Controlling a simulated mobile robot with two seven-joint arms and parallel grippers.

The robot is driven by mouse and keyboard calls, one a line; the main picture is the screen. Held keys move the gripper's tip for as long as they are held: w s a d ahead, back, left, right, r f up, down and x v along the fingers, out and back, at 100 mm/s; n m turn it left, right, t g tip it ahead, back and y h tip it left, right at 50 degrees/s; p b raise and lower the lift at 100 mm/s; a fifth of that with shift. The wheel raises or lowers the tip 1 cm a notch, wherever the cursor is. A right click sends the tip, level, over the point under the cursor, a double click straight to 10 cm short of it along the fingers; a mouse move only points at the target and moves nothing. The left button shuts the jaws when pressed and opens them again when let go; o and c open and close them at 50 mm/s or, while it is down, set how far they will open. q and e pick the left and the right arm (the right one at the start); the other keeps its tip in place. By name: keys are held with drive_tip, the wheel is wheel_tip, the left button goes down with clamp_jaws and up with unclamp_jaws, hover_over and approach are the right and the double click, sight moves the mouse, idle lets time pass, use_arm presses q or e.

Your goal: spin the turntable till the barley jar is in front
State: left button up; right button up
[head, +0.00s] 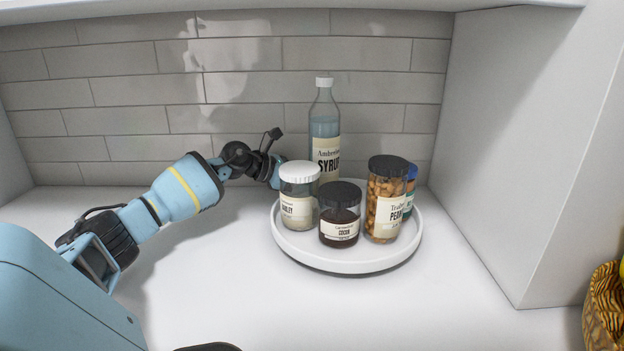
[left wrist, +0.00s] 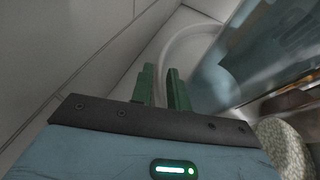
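The white round turntable (head: 345,262) stands on the counter. The barley jar (head: 297,208), with a white lid and pale label, is at its left side. The dark-lidded cocoa jar (head: 339,228) is at the front. The dark-lidded peanut jar (head: 383,208) is at the right, partly covering a blue-lidded jar (head: 411,180). My left gripper (head: 277,174) is at the back left rim, its tips mostly hidden behind the barley jar. In the left wrist view, its green fingers (left wrist: 162,90) are slightly apart at the curved rim (left wrist: 172,45); contact is unclear. My right gripper is not in view.
A tall syrup bottle (head: 325,130) stands at the back of the turntable, close to my left gripper. A tiled wall (head: 130,90) is behind, and a white side wall (head: 520,140) is at the right. A woven basket (head: 605,310) sits bottom right. The front counter is clear.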

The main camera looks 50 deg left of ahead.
use_arm(q)
drive_tip(key=shift+w+d+f, duration=0.15)
drive_tip(key=shift+w+d, duration=0.05)
drive_tip(key=shift+w, duration=0.15)
clamp_jaws()
